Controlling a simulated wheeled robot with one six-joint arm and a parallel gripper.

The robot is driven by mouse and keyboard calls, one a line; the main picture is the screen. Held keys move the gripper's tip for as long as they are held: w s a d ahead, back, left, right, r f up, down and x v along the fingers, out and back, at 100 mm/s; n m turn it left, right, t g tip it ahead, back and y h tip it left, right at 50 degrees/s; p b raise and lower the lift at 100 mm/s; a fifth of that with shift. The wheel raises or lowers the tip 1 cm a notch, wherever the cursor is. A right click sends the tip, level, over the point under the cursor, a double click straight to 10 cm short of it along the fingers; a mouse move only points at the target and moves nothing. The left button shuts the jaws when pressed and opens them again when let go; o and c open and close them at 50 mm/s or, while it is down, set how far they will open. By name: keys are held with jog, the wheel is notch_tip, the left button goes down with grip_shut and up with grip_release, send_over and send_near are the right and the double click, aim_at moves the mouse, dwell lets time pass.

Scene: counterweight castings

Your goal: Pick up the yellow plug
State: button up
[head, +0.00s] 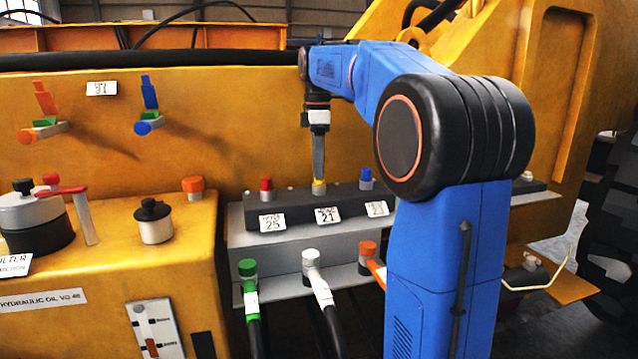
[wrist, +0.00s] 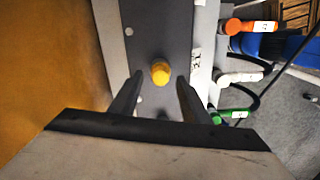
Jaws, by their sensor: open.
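The yellow plug (head: 319,187) stands upright on top of the dark block (head: 290,210), between a red plug and a blue plug, behind the label reading 21. In the wrist view the yellow plug (wrist: 160,73) lies just beyond the fingertips, roughly centred between them. My gripper (head: 318,178) points down directly above the plug in the head view. In the wrist view my gripper (wrist: 159,82) is open with nothing between its two fingers. I cannot tell from the frames whether the fingertips reach down beside the plug.
A red plug (head: 266,189) and a blue plug (head: 366,179) stand close on either side. Below are green (head: 248,268), white (head: 311,261) and orange (head: 368,249) hose connectors. A yellow machine wall (head: 220,110) rises behind the block.

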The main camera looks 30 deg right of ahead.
jog(key=shift+f, duration=1)
jog(key=c, duration=0.9)
jog(key=shift+c, duration=0.2)
